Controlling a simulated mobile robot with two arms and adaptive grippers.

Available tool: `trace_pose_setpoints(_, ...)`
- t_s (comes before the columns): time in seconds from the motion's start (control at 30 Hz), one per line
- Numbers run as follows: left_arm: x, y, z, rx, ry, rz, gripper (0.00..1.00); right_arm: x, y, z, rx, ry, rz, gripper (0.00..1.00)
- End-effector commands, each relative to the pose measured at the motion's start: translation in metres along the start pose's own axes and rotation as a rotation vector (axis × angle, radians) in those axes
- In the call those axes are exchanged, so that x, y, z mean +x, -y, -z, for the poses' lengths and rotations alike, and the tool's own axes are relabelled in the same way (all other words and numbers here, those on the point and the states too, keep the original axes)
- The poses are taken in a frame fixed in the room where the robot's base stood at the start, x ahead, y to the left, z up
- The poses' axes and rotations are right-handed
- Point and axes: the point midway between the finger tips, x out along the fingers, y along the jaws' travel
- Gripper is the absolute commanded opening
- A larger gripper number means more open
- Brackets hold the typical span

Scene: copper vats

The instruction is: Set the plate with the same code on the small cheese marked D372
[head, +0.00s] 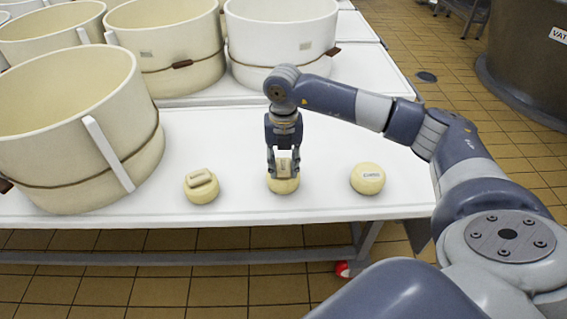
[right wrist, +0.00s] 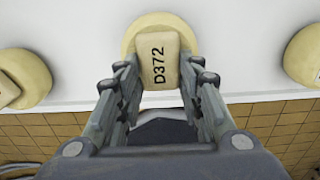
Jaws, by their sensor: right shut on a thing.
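My right gripper (head: 283,172) is shut on a small pale plate (right wrist: 157,62) that reads D372 in the right wrist view. The plate is over the middle small round cheese (head: 283,186), and the cheese's rim shows behind it in the right wrist view (right wrist: 130,38). Plate and cheese look touching or nearly so; I cannot tell if the plate rests fully. Any mark on this cheese is hidden. My left gripper is not in view.
A small cheese (head: 201,192) with a pale block on top sits to the left. Another cheese (head: 367,183) with a white label, too small to read, sits to the right. Large cream vats (head: 70,130) fill the white table's left and back. The table's front edge is close.

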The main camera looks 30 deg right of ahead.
Motion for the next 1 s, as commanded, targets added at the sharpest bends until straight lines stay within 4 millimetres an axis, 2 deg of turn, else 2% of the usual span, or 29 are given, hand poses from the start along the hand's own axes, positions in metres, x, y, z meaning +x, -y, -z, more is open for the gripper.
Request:
trace_pose_setpoints(0.47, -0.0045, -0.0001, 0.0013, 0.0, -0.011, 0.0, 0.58, 0.0042, -0.0001, 0.0, 0.0, 0.0, 0.0, 0.11)
trace_pose_setpoints(0.5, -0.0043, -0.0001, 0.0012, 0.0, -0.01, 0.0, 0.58, 0.0042, -0.0001, 0.0, 0.0, 0.0, 0.0, 0.37)
trace_pose_setpoints(0.6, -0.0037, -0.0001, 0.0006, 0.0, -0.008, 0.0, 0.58, 0.0042, -0.0001, 0.0, 0.0, 0.0, 0.0, 0.58)
trace_pose_setpoints(1.0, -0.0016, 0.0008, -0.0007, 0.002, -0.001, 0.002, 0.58, -0.0005, -0.0002, -0.0003, 0.0, 0.001, 0.0, 0.58)
